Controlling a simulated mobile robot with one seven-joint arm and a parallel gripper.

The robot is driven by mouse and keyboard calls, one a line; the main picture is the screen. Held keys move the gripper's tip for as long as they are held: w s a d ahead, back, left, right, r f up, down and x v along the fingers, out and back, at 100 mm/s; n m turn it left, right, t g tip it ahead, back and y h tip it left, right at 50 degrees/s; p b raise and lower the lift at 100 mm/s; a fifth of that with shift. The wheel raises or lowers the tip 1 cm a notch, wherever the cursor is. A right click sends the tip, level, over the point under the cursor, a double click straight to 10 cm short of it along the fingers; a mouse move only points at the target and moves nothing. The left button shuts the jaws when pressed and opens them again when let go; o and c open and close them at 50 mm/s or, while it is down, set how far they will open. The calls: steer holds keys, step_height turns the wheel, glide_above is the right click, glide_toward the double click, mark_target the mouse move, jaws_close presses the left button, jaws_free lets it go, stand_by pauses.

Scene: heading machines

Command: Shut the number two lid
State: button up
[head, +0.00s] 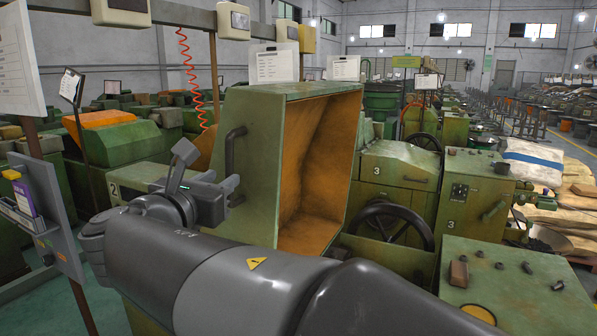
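The number two machine's lid (255,150) is a big green box-like cover with an orange inside. It stands swung up and open in the middle of the head view, its hollow facing right. A dark bar handle (231,155) is on its left outer face. The number two (113,190) is marked on the green body at left, partly behind my arm. My gripper (234,190) is at the lower left of the lid, close to the handle's lower end. I cannot tell whether it touches the handle, or whether its fingers are open or shut. My arm hides much of the machine's body.
To the right, machine number three (400,165) has a closed lid and a black handwheel (392,225). A green top with loose metal parts (515,275) is at lower right. A control panel (45,215) stands at left. A red coiled cable (188,75) hangs behind.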

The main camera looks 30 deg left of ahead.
mark_target(228, 175)
steer(key=shift+w+a, duration=0.2)
steer(key=shift+w, duration=0.9)
steer(key=shift+w+a, duration=0.2)
steer(key=shift+w, duration=0.9)
steer(key=shift+c, duration=0.2)
jaws_close()
